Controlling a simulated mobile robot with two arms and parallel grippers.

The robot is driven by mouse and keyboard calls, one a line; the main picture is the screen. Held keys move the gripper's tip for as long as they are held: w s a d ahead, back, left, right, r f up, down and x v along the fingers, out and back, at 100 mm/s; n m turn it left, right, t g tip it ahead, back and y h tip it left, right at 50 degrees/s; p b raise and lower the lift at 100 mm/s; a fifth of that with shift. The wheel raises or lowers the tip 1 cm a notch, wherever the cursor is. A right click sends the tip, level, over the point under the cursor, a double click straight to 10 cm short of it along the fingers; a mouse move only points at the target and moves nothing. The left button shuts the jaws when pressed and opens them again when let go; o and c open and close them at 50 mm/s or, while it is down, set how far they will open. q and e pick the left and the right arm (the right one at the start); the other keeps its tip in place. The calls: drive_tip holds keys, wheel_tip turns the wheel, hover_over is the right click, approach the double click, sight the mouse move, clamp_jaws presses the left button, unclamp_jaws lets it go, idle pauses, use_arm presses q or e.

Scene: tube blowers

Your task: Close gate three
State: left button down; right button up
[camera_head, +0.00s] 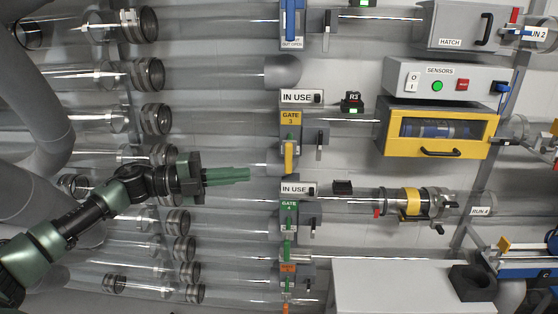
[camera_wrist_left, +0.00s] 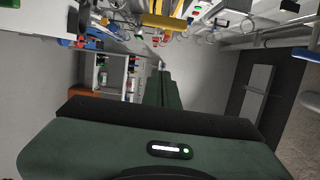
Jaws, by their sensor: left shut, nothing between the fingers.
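Gate three (camera_head: 290,118) has a yellow label and stands mid-picture in the head view, on a clear tube. Its yellow handle (camera_head: 289,157) points down below the label. My left gripper (camera_head: 247,174) reaches in from the left, its green fingers shut and empty. The fingertips appear left of the yellow handle and slightly lower, with a gap between them in the picture. In the left wrist view the shut fingers (camera_wrist_left: 171,90) point away from the camera; I cannot pick out gate three there for sure. My right gripper is not in view.
An "IN USE" sign (camera_head: 302,97) sits above gate three. Green gate four (camera_head: 289,207) is below it, and a blue gate handle (camera_head: 291,18) is above. A yellow-framed hatch (camera_head: 437,132) is to the right. Clear tubes with dark collars run behind my left arm.

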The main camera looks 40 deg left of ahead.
sight(289, 153)
use_arm(q)
drive_tip(key=w+d+p, duration=0.2)
drive_tip(key=w+d, duration=0.2)
drive_tip(key=w, duration=0.6)
drive_tip(key=shift+p, duration=0.4)
drive_tip(key=shift+w, duration=0.1)
